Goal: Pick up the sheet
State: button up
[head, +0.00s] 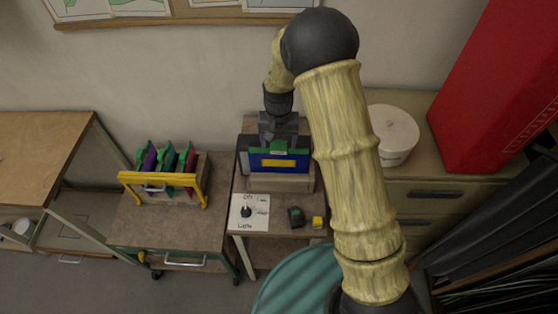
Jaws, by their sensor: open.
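A dark blue sheet (258,162) with a green top edge and a yellow rectangle on its front stands upright at a pale box-like stand (283,184) on a small brown table. A light green tab or clip shows at the middle of its top edge. My gripper (278,138) is open, pointing down right over that top edge. Its fingertips are small and dark here, so I cannot tell whether they touch the sheet. Several more sheets, purple, green and red with green tops, stand in a wooden rack (168,195) with a yellow front frame, to the left.
A white paper (249,212) with a black knob, a small dark green item (296,217) and a yellow block (317,222) lie in front of the stand. A white round container (393,134) stands right, beside a tall red cabinet (500,85). A teal ribbed object (297,281) is at the bottom.

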jog(key=shift+c, duration=0.2)
jog(key=shift+r, duration=0.1)
jog(key=c, duration=1.1)
jog(key=shift+w+r, duration=0.1)
notch_tip(320, 180, up, 18)
jog(key=b, duration=0.5)
